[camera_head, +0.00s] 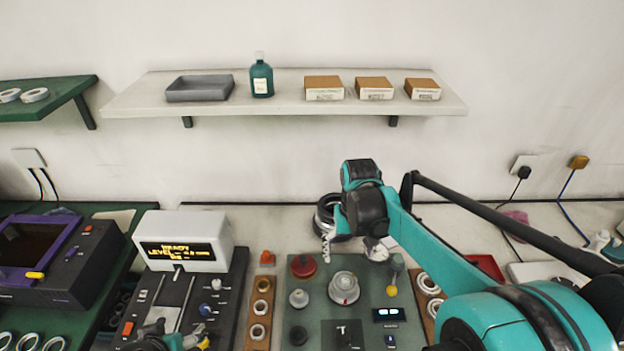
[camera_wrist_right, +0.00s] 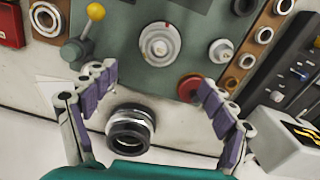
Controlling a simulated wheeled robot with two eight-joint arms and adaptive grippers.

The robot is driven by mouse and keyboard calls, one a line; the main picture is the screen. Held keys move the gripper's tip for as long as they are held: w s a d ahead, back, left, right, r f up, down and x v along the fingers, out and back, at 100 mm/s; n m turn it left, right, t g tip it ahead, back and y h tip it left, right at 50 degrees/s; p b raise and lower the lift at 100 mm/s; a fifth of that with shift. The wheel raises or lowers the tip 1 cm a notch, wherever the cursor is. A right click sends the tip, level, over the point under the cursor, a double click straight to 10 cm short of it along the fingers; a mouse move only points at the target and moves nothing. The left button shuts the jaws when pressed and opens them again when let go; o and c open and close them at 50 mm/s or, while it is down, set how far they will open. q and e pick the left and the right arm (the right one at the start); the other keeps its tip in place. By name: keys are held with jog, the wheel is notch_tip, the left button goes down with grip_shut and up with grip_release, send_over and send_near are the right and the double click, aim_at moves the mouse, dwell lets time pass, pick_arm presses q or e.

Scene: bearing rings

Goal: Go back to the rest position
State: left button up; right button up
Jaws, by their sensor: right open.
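My right gripper (camera_head: 352,250) hangs over the back edge of the green panel, its arm coming in from the lower right. In the right wrist view its purple-padded fingers (camera_wrist_right: 155,95) are spread wide with nothing between them. A black and silver ring part (camera_wrist_right: 130,130) stands on the white bench below and between the fingers, apart from them; in the head view that dark part (camera_head: 324,216) is partly hidden behind the gripper. Of my left gripper (camera_head: 182,342) only a bit shows at the bottom edge, and its jaws cannot be made out.
The green panel (camera_head: 318,268) carries knobs, a red disc (camera_head: 303,265) and a yellow-tipped lever (camera_wrist_right: 87,30). Left of it are a wooden ring strip (camera_head: 257,334) and a grey display box (camera_head: 185,238). A wall shelf (camera_head: 285,106) holds a tray, a bottle and boxes. Space above the bench's left is free.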

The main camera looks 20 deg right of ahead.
jog(key=s+a+t, duration=0.2)
jog(key=s+t, duration=0.1)
jog(key=s, duration=0.3)
jog(key=s+a+n+t+b, duration=0.1)
jog(key=s+a+t, duration=0.2)
jog(key=s, duration=0.3)
jog(key=shift+s+a+t, duration=0.2)
jog(key=shift+s+t, duration=0.05)
jog(key=shift+t, duration=0.35)
dwell(0.4)
